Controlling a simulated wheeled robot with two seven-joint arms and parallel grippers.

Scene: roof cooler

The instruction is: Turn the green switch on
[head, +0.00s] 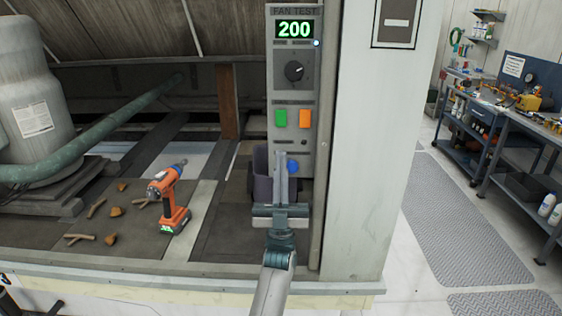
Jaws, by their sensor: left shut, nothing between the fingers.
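The green switch (281,118) sits on the grey fan test panel (311,88), left of an orange switch (305,118). I cannot tell from its look which position it is in. My left gripper (280,156) points up in front of the lower part of the panel, fingers shut and empty. Its tips appear below the green switch in the picture; the gap in depth is unclear. The gripper hides part of the panel's lower area. My right gripper is not in view.
The panel has a lit display (294,29) reading 200, a black knob (294,71) and a blue button (292,167). An orange drill (168,196) stands on the deck at left. A dark container (262,178) is behind the gripper. A white post (365,150) borders the panel's right.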

